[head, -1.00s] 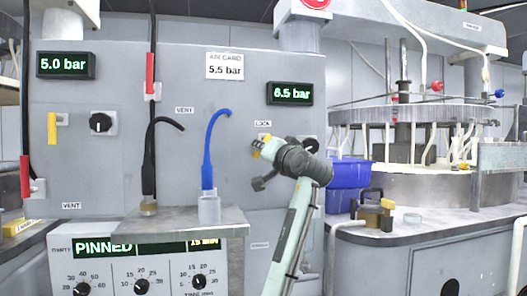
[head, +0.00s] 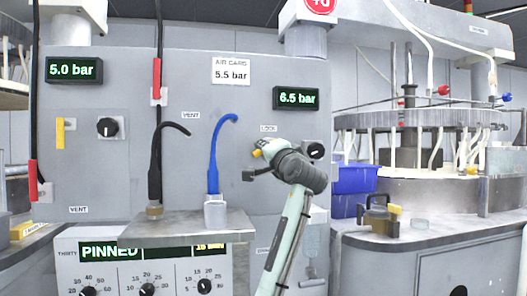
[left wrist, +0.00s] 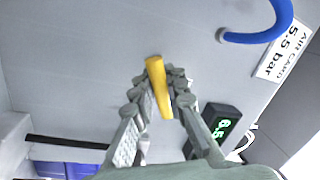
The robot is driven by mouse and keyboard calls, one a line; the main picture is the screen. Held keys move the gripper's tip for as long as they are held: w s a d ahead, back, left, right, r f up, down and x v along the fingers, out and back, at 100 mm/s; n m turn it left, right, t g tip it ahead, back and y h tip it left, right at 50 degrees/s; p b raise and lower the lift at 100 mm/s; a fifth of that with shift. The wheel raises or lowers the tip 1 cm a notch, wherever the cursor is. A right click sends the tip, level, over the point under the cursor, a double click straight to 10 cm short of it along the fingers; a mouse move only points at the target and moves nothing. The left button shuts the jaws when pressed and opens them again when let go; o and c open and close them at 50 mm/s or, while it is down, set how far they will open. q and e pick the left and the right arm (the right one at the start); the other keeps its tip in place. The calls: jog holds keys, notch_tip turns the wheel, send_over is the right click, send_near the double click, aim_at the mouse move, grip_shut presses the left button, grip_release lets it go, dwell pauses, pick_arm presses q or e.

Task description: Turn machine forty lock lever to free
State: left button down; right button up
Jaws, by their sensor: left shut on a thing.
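The yellow lock lever (head: 257,153) is on the grey machine panel just below the LOCK label (head: 268,128). In the head view it is mostly hidden behind my left gripper (head: 262,149). In the left wrist view the lever (left wrist: 158,88) is a short yellow bar, slightly tilted, between the two fingers of my left gripper (left wrist: 160,95), which is shut on it. The red round sign (head: 320,5) above this panel is cut off at the top. My right gripper is in neither view.
A black knob (head: 314,150) sits right beside my left wrist, below the 6.5 bar display (head: 296,98). A blue hose (head: 213,160) and a black hose (head: 156,170) rise from the shelf (head: 190,226) on the left. Blue bins (head: 354,178) stand to the right.

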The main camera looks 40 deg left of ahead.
pick_arm(q)
jog(key=c, duration=1.5)
grip_release()
jog(key=v, duration=1.2)
